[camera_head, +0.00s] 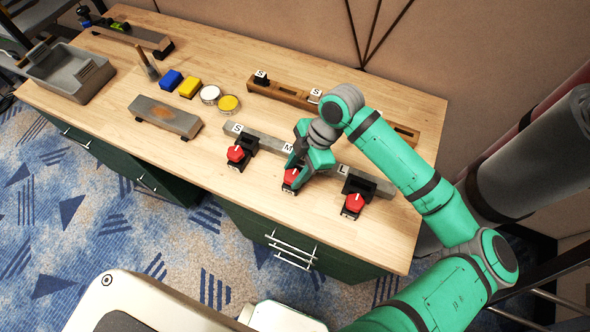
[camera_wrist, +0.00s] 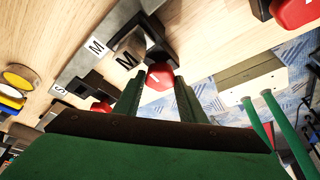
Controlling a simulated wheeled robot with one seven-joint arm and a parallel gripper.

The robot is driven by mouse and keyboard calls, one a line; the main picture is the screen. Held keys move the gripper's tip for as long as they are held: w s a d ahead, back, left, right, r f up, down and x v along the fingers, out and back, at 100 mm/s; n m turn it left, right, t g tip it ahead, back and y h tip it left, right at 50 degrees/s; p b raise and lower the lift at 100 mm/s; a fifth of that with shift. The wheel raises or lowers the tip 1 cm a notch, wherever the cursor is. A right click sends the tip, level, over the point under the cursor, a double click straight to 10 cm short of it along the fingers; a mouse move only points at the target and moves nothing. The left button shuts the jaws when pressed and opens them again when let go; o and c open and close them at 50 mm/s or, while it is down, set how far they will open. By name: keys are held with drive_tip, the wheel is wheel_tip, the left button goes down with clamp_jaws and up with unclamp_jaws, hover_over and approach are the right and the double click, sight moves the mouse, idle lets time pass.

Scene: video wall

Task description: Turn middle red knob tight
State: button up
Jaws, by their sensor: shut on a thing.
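The middle red knob (camera_head: 290,176) sits on a dark block at the front of the table, by the grey bar's M label (camera_head: 288,148). My gripper (camera_head: 297,172) reaches down onto it from above. In the wrist view my green fingers (camera_wrist: 158,88) are shut around the red knob (camera_wrist: 158,76), one on each side. A white mark shows on the knob's top. Part of the knob and its block is hidden by my gripper in the head view. The left red knob (camera_head: 235,154) and the right red knob (camera_head: 354,203) stand apart on their own dark blocks.
The grey bar (camera_head: 262,138) runs behind the knobs. A wooden rail (camera_head: 290,94) lies farther back. A sharpening stone (camera_head: 165,115), blue and yellow blocks, round tins (camera_head: 229,103) and a grey tray (camera_head: 68,72) lie to the left. The table's front edge is close to the knobs.

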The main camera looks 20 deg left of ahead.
drive_tip(key=m+t+y, duration=0.1)
drive_tip(key=m, duration=0.3)
drive_tip(key=shift+s+d, duration=0.1)
drive_tip(key=shift+s, duration=0.05)
drive_tip(key=m+t, duration=0.1)
drive_tip(key=m, duration=0.1)
drive_tip(key=m+t, duration=0.1)
drive_tip(key=m, duration=0.2)
drive_tip(key=shift+s+m+t, duration=0.2)
drive_tip(key=shift+m+t, duration=0.1)
drive_tip(key=m+t, duration=0.1)
drive_tip(key=m, duration=0.1)
drive_tip(key=m+t, duration=0.1)
drive_tip(key=m, duration=0.2)
drive_tip(key=shift+s+h, duration=0.2)
drive_tip(key=shift+h, duration=0.1)
drive_tip(key=shift+a+m+t+h, duration=0.1)
drive_tip(key=shift+m+t+h, duration=0.2)
drive_tip(key=shift+m, duration=0.9)
drive_tip(key=shift+a+m+t+h, duration=0.1)
drive_tip(key=shift+m+t+h, duration=0.2)
drive_tip(key=shift+m, duration=0.9)
drive_tip(key=o, duration=1)
drive_tip(key=shift+r, duration=0.1)
